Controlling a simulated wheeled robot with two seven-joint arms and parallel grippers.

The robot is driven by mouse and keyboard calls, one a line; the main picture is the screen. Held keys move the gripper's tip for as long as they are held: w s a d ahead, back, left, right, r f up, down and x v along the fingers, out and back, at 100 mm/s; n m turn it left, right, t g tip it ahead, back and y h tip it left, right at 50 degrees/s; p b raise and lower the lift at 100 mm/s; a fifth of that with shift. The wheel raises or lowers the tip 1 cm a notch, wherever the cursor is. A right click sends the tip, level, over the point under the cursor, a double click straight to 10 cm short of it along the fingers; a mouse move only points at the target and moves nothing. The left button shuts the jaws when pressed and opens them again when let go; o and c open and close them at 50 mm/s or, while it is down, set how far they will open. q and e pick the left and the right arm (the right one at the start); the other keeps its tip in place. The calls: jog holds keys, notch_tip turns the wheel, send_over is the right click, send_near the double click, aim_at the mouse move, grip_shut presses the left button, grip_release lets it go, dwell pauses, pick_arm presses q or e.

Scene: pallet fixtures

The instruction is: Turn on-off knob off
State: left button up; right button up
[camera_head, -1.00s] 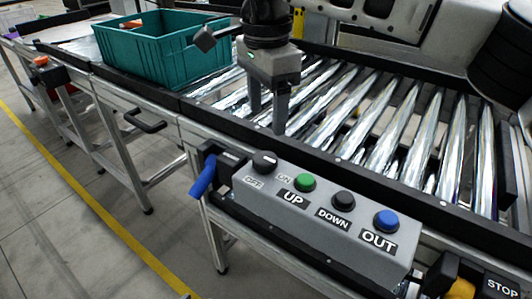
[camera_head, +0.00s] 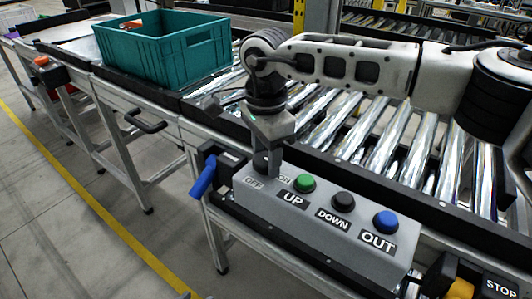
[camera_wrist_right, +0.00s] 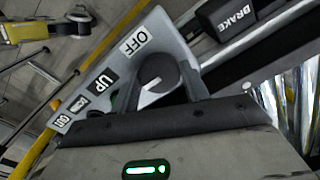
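The grey control box (camera_head: 330,249) carries the dark round on-off knob at its left end. In the head view my right gripper (camera_head: 268,168) reaches down over the knob and hides it. In the right wrist view the knob (camera_wrist_right: 158,70) shows between my right gripper's two fingers (camera_wrist_right: 160,90), one on each side. The fingers look apart around it; whether they touch it is unclear. A white mark on the knob slants away from the OFF label (camera_wrist_right: 137,40). My left gripper is not in view.
Green (camera_head: 304,183), black (camera_head: 343,201) and blue (camera_head: 386,222) buttons sit to the right on the box. A blue handle (camera_head: 203,176) juts out at its left. A teal crate (camera_head: 165,62) stands on the conveyor behind.

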jog(key=c, duration=0.4)
